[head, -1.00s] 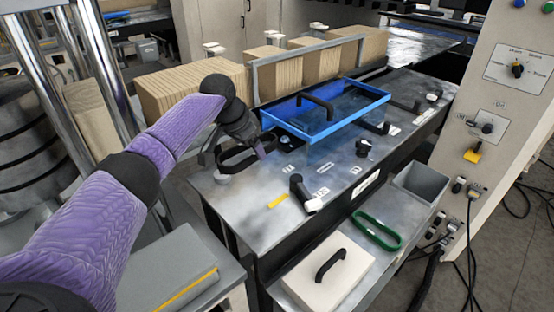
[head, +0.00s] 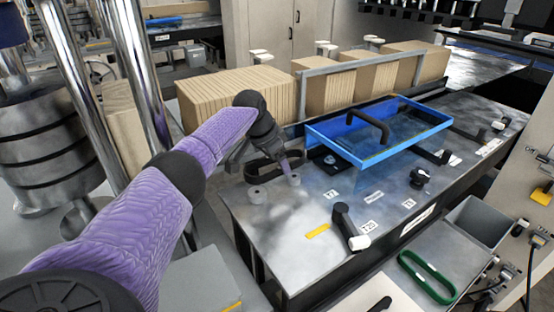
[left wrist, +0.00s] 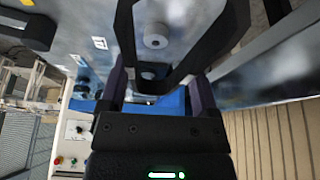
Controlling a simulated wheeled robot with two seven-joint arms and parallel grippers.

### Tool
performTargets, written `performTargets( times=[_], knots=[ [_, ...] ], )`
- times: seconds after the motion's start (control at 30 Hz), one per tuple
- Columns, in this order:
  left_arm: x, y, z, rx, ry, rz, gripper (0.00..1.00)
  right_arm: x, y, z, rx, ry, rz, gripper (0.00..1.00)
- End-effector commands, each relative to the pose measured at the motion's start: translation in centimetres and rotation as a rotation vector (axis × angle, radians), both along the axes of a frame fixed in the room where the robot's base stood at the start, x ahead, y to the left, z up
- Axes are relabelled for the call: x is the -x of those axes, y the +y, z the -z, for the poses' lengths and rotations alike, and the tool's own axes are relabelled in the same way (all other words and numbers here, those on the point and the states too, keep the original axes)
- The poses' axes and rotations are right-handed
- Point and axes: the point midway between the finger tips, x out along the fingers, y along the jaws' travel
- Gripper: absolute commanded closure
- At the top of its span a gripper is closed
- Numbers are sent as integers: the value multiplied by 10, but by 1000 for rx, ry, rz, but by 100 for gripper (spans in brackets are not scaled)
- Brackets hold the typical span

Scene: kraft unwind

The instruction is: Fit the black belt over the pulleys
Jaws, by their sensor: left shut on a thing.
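The black belt (head: 264,171) is an open loop in my left gripper (head: 285,163), over the left end of the metal bench. One grey pulley (head: 257,194) stands just in front of the belt, and a second pulley (head: 294,180) stands below my gripper at its right. In the left wrist view the belt (left wrist: 125,35) crosses between the fingers of my left gripper (left wrist: 158,88). My right gripper is out of view.
A blue-framed guard (head: 380,137) with a black handle lies on the bench (head: 290,222), right of the pulleys. A black lever (head: 348,224) stands in front of it. A green belt (head: 427,276) lies on the lower shelf beside a grey bin (head: 482,222). Wooden-coloured stacks (head: 235,98) line the back.

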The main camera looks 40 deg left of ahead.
Motion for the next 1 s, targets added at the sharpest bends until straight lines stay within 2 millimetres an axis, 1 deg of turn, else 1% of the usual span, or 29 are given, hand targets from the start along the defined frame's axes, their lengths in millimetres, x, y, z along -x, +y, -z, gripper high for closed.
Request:
performTargets(
  times=[0.03,0.57,0.8,1.0],
  knots=[
    [0,0,7,0,0,0,82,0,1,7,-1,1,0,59],
    [0,0,42,-2,1,-2,82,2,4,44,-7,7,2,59],
    [0,0,54,0,1,0,82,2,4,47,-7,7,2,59],
    [0,0,56,0,0,0,82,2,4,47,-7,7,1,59]
  ],
)
